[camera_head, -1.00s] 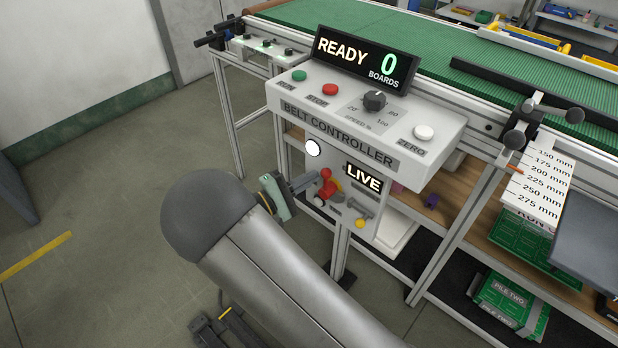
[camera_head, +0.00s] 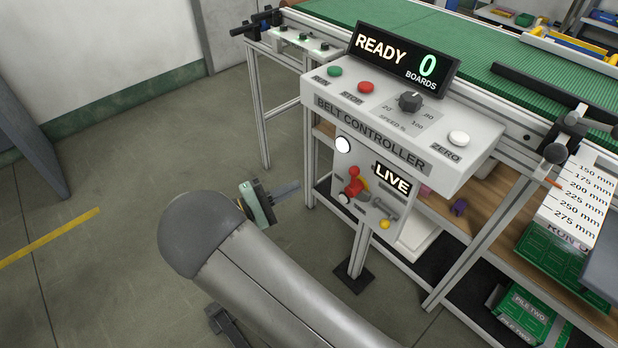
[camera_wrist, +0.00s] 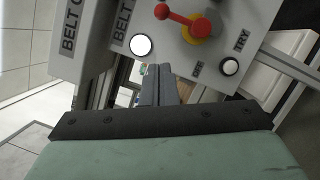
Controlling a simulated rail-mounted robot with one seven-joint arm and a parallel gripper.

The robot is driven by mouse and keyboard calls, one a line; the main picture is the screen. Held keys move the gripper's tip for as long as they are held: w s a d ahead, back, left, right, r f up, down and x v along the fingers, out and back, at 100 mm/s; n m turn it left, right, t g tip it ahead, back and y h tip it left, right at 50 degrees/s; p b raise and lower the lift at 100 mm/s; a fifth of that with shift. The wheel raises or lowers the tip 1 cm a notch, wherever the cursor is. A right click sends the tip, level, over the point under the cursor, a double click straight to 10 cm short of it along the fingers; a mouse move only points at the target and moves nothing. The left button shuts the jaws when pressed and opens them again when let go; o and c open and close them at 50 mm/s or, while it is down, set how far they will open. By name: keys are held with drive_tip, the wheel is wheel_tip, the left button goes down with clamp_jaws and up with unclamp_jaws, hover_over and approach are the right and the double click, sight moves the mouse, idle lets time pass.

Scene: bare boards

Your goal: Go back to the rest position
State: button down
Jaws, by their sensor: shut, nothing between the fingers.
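My gripper (camera_head: 286,192) is left of the lower panel of the belt controller (camera_head: 372,140), apart from it, with its fingers pointing toward the panel's left side. In the wrist view its fingers (camera_wrist: 160,84) lie together, shut and empty. The panel carries a red-handled switch (camera_head: 354,184) on a yellow base, a lit white lamp (camera_head: 343,145) and a LIVE sign (camera_head: 391,179). The display (camera_head: 403,58) reads READY and 0 BOARDS. My forearm covers the floor below the gripper.
A green belt conveyor (camera_head: 480,45) runs behind the controller. A stand foot (camera_head: 352,279) is on the floor below the panel. Shelves at right hold green boards (camera_head: 528,312). Open floor (camera_head: 110,200) lies to the left, with a yellow line.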

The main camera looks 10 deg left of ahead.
drive_tip(key=shift+v, duration=0.95)
drive_tip(key=s+d+r+m+g+y+p, duration=0.25)
drive_tip(key=d+r+g+p, duration=0.35)
drive_tip(key=d, duration=0.5)
drive_tip(key=s+d+r+m+g+y+p, duration=0.1)
drive_tip(key=d+r+m+g+y+p, duration=0.15)
drive_tip(key=d+r+g+p, duration=0.55)
drive_tip(key=s+d+r+m+t+y+p, duration=0.1)
drive_tip(key=s+d+r+m+y+p, duration=0.2)
drive_tip(key=r, duration=0.6)
drive_tip(key=s+d+r+m+t+y+p, duration=0.1)
drive_tip(key=s+d+r+m+y+p, duration=0.3)
drive_tip(key=s+d+r+y+p, duration=0.3)
drive_tip(key=s+d+r+p, duration=0.1)
drive_tip(key=s+d+r, duration=0.2)
drive_tip(key=s, duration=0.1)
drive_tip(key=shift+r, duration=0.25)
drive_tip(key=shift+d, duration=0.1)
